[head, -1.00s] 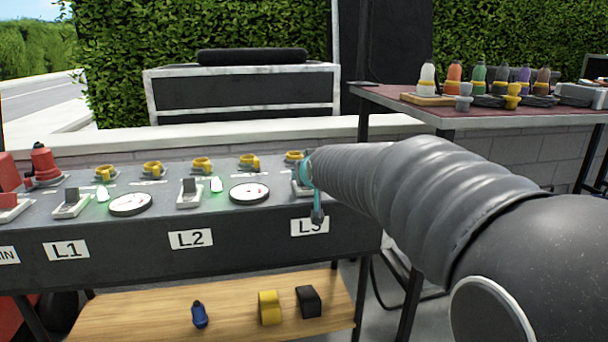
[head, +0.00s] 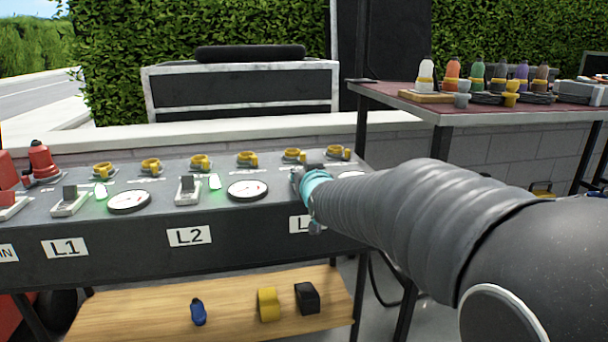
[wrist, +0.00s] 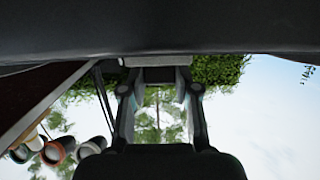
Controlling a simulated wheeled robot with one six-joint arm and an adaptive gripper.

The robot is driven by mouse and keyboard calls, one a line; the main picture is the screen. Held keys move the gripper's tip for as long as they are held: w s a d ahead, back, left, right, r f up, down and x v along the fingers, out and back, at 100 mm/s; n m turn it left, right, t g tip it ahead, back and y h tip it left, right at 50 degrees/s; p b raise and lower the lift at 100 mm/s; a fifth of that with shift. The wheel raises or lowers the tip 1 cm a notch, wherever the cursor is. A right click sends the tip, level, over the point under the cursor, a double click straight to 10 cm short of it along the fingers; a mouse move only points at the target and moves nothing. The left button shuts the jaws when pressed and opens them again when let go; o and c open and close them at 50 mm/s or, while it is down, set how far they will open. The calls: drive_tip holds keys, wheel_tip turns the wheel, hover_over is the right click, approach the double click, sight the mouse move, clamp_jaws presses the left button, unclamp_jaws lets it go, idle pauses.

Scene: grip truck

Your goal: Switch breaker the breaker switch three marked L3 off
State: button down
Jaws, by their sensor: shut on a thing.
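The dark control panel (head: 125,250) carries breaker switches above labels. The L3 label (head: 296,224) is partly covered by my arm. The L3 breaker switch is almost wholly hidden behind my gripper (head: 303,186), which sits right at it, near the panel's right end. My gripper is shut on what appears to be this switch's lever. In the wrist view, the two fingers (wrist: 160,100) stand on either side of a grey piece at the dark panel edge. The L1 switch (head: 70,200) and L2 switch (head: 188,189) have raised dark levers, with green lights beside them.
Round gauges, such as one by L2 (head: 248,190), and several yellow sockets (head: 200,162) line the panel. A red emergency knob (head: 41,160) is at left. A wooden shelf (head: 150,318) lies below. A table (head: 400,100) with coloured plugs stands at back right.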

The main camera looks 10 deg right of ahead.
drive_tip(key=c, duration=0.8)
unclamp_jaws()
drive_tip(key=shift+c, duration=0.2)
drive_tip(key=shift+s, duration=0.1)
drive_tip(key=s+r, duration=0.2)
drive_tip(key=s, duration=0.9)
drive_tip(key=shift+s, duration=0.3)
